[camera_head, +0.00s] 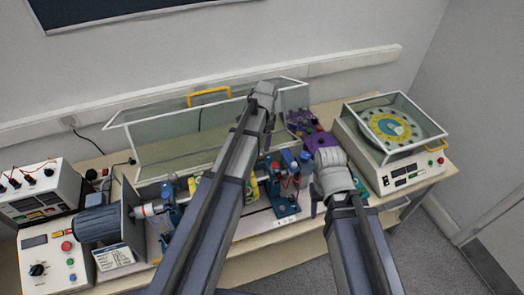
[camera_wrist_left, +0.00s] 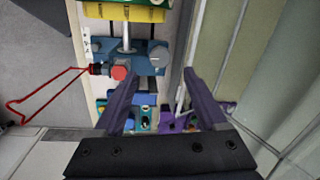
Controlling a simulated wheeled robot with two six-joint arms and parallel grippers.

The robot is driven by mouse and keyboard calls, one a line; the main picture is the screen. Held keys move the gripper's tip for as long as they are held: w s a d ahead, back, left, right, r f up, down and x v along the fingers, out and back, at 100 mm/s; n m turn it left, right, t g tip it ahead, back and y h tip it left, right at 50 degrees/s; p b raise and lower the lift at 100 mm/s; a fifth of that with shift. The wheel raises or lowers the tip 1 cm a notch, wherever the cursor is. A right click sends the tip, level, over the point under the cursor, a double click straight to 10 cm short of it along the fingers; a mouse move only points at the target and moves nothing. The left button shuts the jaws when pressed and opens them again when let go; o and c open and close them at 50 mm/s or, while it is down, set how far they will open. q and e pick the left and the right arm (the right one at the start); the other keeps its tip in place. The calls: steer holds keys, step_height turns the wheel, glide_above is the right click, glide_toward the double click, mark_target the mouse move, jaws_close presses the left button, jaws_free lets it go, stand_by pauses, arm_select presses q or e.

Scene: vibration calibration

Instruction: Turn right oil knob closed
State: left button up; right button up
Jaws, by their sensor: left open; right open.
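In the left wrist view a blue bearing block (camera_wrist_left: 140,58) carries a round red knob (camera_wrist_left: 119,72) on its side and a grey round knob (camera_wrist_left: 158,55) on top. I cannot tell which is the right oil knob. My left gripper (camera_wrist_left: 163,98) is open and empty, its dark fingers apart with the block beyond their tips. In the head view the left arm's wrist (camera_head: 263,95) stands over the rig, its fingers mostly hidden. My right gripper (camera_head: 318,190) is at the rig's right end, fingers mostly hidden. Blue and red parts (camera_head: 288,158) show between the arms.
A raised clear guard (camera_head: 165,140) with a yellow handle (camera_head: 209,91) stands behind the rig. A motor (camera_head: 95,223) and control box (camera_head: 45,262) are at left. A lidded disc machine (camera_head: 392,130) is at right. A purple part (camera_head: 318,138) lies behind my right wrist.

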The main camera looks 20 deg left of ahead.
mark_target(261, 153)
arm_select(q)
steer(key=f+b, duration=0.1)
steer(key=f, duration=0.1)
steer(key=f+b, duration=0.4)
steer(key=shift+w+a+f, duration=0.1)
steer(key=shift+w+a, duration=0.1)
steer(key=shift+a, duration=0.1)
jaws_close()
stand_by(0.4)
